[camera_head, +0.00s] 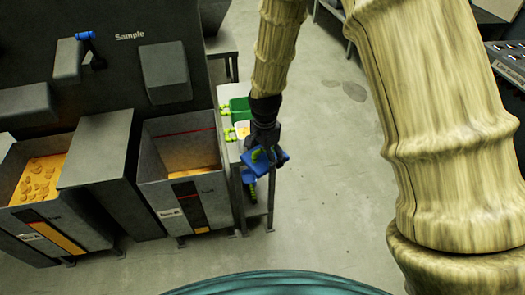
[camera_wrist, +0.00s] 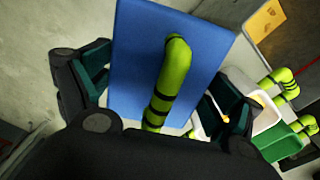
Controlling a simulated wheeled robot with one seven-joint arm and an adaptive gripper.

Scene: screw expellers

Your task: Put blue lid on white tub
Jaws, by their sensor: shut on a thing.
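The blue lid (camera_head: 275,164) is a flat panel with a green handle. My gripper (camera_head: 262,148) is shut on this handle and holds the lid tilted, beside the narrow stand. In the wrist view the lid (camera_wrist: 135,60) fills the middle, with its handle (camera_wrist: 168,85) between the two dark fingers of my gripper (camera_wrist: 155,95). The white tub (camera_head: 243,125) sits on the stand, just behind and left of my gripper, partly hidden by it. It also shows at the right of the wrist view (camera_wrist: 267,118), partly covered by a finger.
A green tub (camera_head: 240,104) with green handles stands behind the white tub. Grey hoppers with orange material (camera_head: 40,180) stand left. Open floor (camera_head: 330,190) lies to the right.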

